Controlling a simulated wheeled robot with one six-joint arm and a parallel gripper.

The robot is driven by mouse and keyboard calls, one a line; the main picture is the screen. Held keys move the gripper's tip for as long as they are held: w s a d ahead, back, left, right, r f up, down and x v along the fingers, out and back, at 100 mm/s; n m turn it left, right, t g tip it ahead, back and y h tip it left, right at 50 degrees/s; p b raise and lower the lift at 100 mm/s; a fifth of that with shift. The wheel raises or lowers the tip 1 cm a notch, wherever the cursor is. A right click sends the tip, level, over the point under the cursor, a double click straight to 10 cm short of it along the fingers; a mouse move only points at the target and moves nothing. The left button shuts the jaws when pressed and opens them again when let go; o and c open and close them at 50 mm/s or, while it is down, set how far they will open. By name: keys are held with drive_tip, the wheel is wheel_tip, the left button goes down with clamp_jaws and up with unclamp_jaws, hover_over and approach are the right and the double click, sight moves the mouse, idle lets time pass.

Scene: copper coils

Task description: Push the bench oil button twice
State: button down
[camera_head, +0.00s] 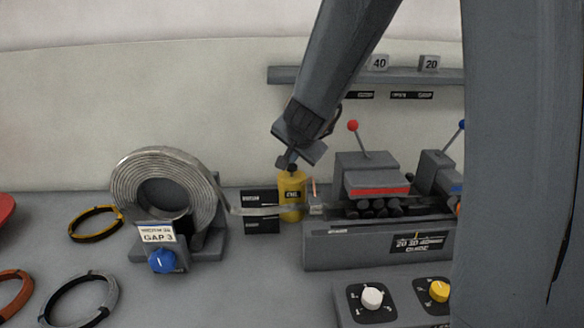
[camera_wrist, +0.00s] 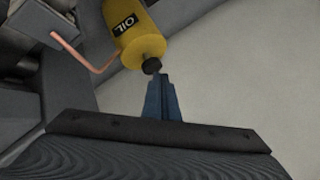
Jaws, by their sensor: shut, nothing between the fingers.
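The yellow oil bottle (camera_head: 291,200) with a dark "OIL" label stands on the bench left of the grey machine. Its black button (camera_head: 292,168) is on top. My gripper (camera_head: 288,162) is just above the bottle, with its tips at the black button. In the wrist view, the bottle (camera_wrist: 140,47) is at the top and its black button (camera_wrist: 151,66) sits right at the tips of my shut fingers (camera_wrist: 158,78). The fingers hold nothing. I cannot tell whether they touch the button or press it.
A thin copper spout (camera_wrist: 97,68) sticks out beside the bottle. The grey machine (camera_head: 375,240) with a red-knobbed lever stands to the right. A metal strip coil (camera_head: 125,185) stands left, its strip running past the bottle. Dark labelled blocks (camera_head: 262,226) are left of the bottle.

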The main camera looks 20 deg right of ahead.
sight(293, 168)
drive_tip(key=shift+f+b, duration=0.9)
drive_tip(key=shift+b, duration=0.05)
idle(1.0)
drive_tip(key=shift+r, duration=0.1)
drive_tip(key=shift+r+p, duration=1.25)
drive_tip(key=shift+p, duration=0.25)
wheel_tip(293, 168, up, 5)
drive_tip(key=p, duration=0.5)
drive_tip(key=shift+p, duration=0.35)
drive_tip(key=shift+d, duration=0.1)
idle(1.9)
